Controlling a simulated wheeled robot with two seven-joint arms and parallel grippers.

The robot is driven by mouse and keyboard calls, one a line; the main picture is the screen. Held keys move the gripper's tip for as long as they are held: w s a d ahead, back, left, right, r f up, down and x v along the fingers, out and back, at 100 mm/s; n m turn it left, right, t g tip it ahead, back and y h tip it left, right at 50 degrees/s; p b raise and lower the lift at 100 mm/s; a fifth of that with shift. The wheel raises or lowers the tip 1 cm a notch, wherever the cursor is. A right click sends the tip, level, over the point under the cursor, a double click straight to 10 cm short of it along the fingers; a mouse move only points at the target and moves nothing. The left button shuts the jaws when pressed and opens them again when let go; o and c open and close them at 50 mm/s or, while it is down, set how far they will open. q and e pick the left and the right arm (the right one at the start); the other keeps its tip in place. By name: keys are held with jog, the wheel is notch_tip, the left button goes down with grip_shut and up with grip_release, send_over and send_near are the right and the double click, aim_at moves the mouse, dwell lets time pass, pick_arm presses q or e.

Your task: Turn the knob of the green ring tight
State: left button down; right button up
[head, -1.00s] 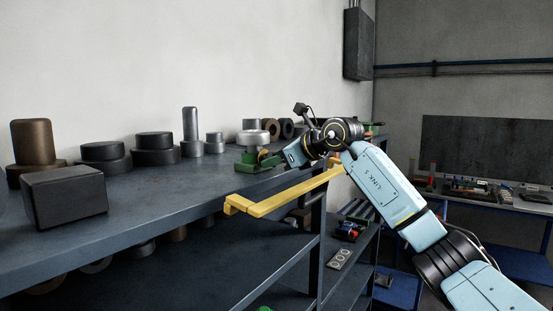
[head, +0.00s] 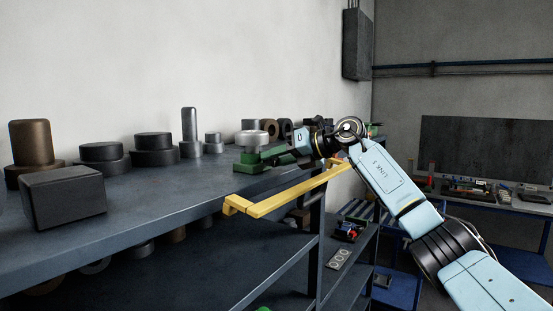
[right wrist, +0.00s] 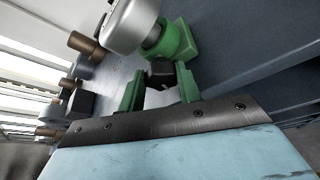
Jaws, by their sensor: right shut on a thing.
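The green ring (head: 247,160) is a green clamp on the dark shelf, with a silver pot (head: 251,139) on it. In the right wrist view the green ring (right wrist: 182,42) shows at the top, beside the silver pot (right wrist: 128,24). Its dark knob (right wrist: 162,72) points toward my right gripper (right wrist: 160,84), whose two green fingers stand on either side of it and are shut on it. In the head view my right gripper (head: 278,157) is at the right side of the ring, and the knob is hard to make out there. My left gripper is not in view.
A black block (head: 64,198), a brown cylinder (head: 33,143) and several dark and silver pieces stand on the shelf to the left. More dark pieces stand behind the ring.

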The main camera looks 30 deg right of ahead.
jog(key=shift+r+m, duration=0.1)
jog(key=shift+m, duration=0.2)
dwell(0.4)
jog(key=o, duration=0.7)
jog(key=b+v, duration=0.3)
jog(key=v, duration=1)
jog(key=shift+d+y+b, duration=0.3)
jog(key=shift+s, duration=0.1)
